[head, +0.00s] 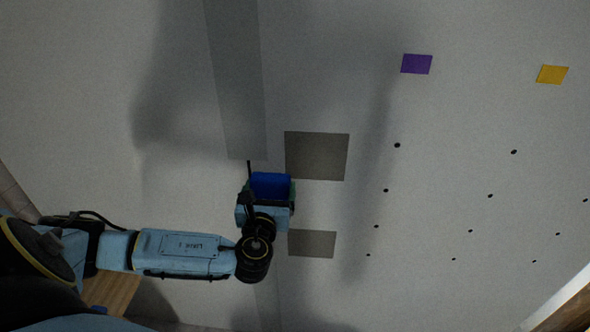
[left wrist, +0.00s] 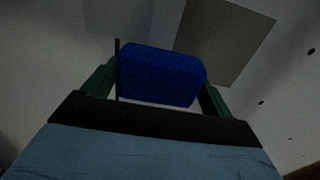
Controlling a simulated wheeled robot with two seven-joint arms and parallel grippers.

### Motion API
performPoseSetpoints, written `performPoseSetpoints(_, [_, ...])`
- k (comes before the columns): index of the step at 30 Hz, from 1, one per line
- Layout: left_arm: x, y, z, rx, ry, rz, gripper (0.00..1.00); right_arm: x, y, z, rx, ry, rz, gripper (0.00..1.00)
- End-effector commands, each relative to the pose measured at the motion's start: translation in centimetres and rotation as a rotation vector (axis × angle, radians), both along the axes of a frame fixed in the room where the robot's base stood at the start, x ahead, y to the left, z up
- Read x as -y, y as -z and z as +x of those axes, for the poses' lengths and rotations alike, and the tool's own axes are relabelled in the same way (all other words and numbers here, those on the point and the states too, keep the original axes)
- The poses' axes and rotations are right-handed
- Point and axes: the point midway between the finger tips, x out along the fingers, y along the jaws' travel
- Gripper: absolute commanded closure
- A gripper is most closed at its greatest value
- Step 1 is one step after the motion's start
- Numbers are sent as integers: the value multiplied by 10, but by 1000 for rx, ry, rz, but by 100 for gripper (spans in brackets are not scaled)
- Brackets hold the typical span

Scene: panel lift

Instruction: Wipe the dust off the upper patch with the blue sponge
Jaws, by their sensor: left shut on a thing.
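The upper patch (head: 317,156) is a dark grey dusty square on the pale wall panel in the head view. It also shows at the top right of the left wrist view (left wrist: 225,40). My left gripper (head: 270,187) is shut on the blue sponge (head: 270,184), just left of and slightly below the patch's lower left corner in the head view. The sponge sits between the green fingers in the left wrist view (left wrist: 161,75). I cannot tell whether the sponge touches the wall. My right gripper is not in view.
A smaller grey patch (head: 312,244) lies below the upper one. A long grey strip (head: 236,80) runs down the wall at upper left. A purple square (head: 416,64), a yellow square (head: 552,75) and several black dots mark the right side. A wooden edge (head: 565,312) shows at lower right.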

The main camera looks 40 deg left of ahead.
Motion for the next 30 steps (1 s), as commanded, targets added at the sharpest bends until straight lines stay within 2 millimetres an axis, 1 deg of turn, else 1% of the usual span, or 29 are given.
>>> performPoseSetpoints(4, [-1, 1, 2, 6, 0, 5, 33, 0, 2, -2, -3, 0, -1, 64])
performPoseSetpoints(8, [-6, 1, 10, 9, -1, 6, 33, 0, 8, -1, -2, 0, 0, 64])
performPoseSetpoints(21, [-34, 3, 55, 9, -2, 5, 33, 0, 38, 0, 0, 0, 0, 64])
performPoseSetpoints(22, [-33, 2, 55, 5, 0, 5, 17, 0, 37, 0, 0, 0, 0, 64])
performPoseSetpoints(27, [-33, 0, 54, 5, 0, 5, 38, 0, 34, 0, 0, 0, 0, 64])
performPoseSetpoints(30, [-33, 0, 54, 5, 0, 5, 38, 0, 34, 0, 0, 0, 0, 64])
